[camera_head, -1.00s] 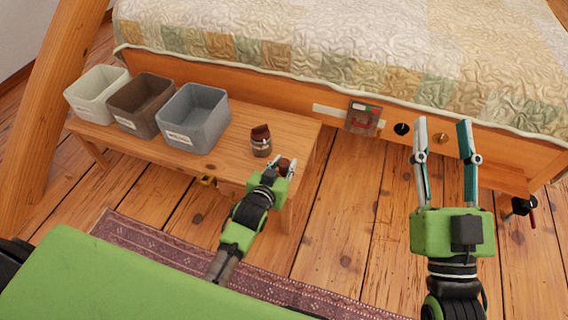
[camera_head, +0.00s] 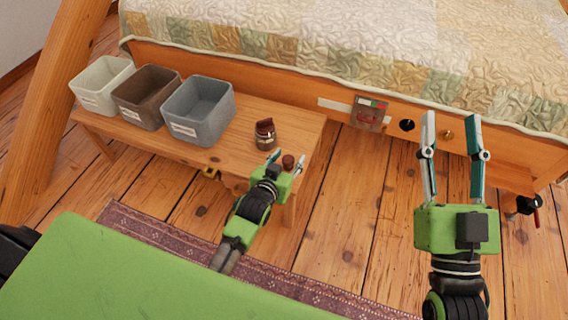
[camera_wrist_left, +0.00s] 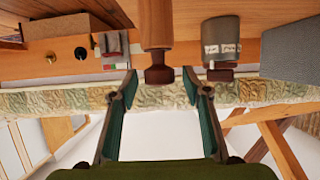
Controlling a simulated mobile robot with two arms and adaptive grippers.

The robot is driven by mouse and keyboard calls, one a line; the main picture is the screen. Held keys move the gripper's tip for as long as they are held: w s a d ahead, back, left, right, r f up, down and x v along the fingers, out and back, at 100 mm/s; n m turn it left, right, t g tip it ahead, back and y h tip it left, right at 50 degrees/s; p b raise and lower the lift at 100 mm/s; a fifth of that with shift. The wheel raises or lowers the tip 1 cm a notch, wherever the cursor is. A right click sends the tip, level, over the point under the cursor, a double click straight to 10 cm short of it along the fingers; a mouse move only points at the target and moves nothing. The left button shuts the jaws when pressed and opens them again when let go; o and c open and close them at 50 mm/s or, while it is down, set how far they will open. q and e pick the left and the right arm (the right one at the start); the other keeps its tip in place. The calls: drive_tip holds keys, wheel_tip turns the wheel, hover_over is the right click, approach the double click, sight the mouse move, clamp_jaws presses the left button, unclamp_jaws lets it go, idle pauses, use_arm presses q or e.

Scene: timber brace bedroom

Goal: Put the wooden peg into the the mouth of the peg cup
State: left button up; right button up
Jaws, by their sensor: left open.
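The wooden peg (camera_head: 288,162) has a dark red-brown knob and stands near the front right of the bench. In the left wrist view, where the scene is upside down, the peg (camera_wrist_left: 157,35) shows its lighter wooden body and dark knob. The peg cup (camera_head: 265,140), grey with pale labels and a dark red-brown top, stands just behind the peg; it also shows in the left wrist view (camera_wrist_left: 221,40). My left gripper (camera_head: 286,159) is open, its fingertips on either side of the peg, with gaps visible in the wrist view. My right gripper (camera_head: 451,117) is open and empty, over the floor.
Pale (camera_head: 103,99), brown (camera_head: 137,110) and grey (camera_head: 199,127) bins stand on the left of the bench (camera_head: 235,155). The bed (camera_head: 340,50) lies behind. A patterned rug (camera_head: 150,237) covers the floor in front. Bench space between the grey bin and cup is free.

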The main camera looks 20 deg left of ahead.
use_arm(q)
drive_tip(key=v, duration=1.1)
drive_tip(key=shift+s+r, duration=0.2)
drive_tip(key=shift+s, duration=0.15)
